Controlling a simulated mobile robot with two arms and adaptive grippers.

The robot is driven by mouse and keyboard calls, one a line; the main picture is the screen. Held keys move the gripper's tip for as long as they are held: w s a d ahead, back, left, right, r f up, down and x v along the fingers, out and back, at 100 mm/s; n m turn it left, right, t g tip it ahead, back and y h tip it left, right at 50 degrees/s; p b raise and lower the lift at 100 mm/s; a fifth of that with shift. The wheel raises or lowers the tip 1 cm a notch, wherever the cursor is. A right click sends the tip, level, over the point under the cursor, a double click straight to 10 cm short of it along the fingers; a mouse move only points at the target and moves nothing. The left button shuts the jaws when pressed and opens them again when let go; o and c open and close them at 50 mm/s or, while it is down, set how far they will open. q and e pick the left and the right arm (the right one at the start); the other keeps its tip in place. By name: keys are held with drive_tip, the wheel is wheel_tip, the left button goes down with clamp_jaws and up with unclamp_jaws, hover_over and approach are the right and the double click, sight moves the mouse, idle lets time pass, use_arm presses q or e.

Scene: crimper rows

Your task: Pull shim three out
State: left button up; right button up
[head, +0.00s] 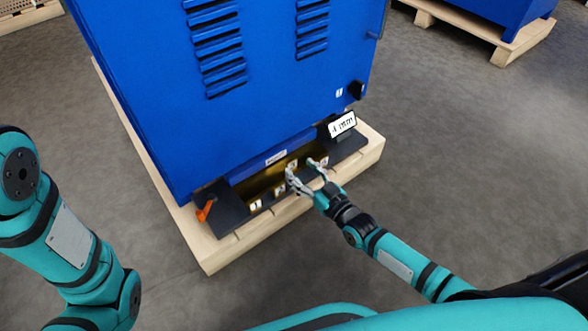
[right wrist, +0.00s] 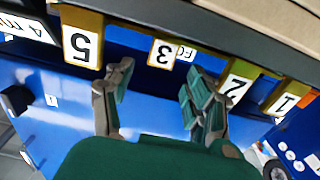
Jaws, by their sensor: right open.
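Shim three (right wrist: 163,53) is yellow with a white label reading 3, upside down in the right wrist view, in the slot under the blue machine. My right gripper (right wrist: 160,85) is open, its two fingers spread to either side of shim three's label. I cannot tell whether a finger touches it. In the head view the right gripper (head: 302,167) reaches the front of the slot, partly covering the shims there. My left arm (head: 75,240) shows at the left, but its gripper is out of view.
Shim five (right wrist: 83,45) is beside one finger; shim two (right wrist: 235,88) and shim one (right wrist: 285,103) are beyond the other. The blue machine (head: 270,80) stands on a wooden pallet (head: 235,252). An orange lever (head: 205,211) and a sign (head: 342,124) flank the slot.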

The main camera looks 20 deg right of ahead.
sight(293, 161)
drive_tip(key=b+x, duration=0.1)
drive_tip(key=x, duration=0.3)
clamp_jaws()
idle(0.4)
drive_tip(key=shift+s+d, duration=0.1)
